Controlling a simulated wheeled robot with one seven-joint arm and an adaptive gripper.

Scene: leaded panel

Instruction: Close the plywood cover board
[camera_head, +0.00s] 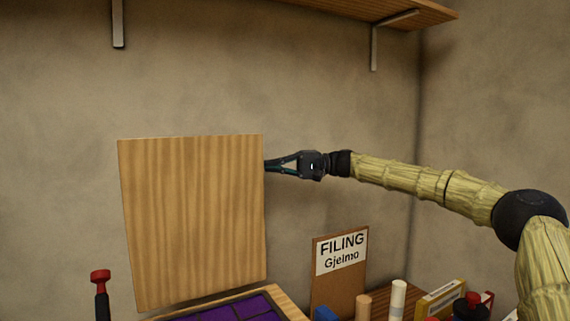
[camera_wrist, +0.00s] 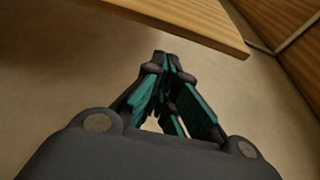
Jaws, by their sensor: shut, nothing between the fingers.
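The plywood cover board (camera_head: 192,220) stands nearly upright, raised at the back of a wooden frame (camera_head: 282,302) that holds a purple panel (camera_head: 235,308). In the wrist view a wooden board edge (camera_wrist: 205,30), which looks like the cover board, crosses the top. My gripper (camera_head: 268,166) is shut and empty at the board's right edge, in its upper part. In the wrist view my gripper's fingertips (camera_wrist: 167,57) meet just below the board edge. I cannot tell whether they touch the board; in the head view the tips are partly hidden at its edge.
A sign reading FILING Gjelmo (camera_head: 341,253) leans at the wall right of the frame. A white cylinder (camera_head: 397,300), a yellow box (camera_head: 440,298) and other small items stand at the lower right. A red-topped tool (camera_head: 101,290) stands at left. A shelf (camera_head: 365,10) hangs above.

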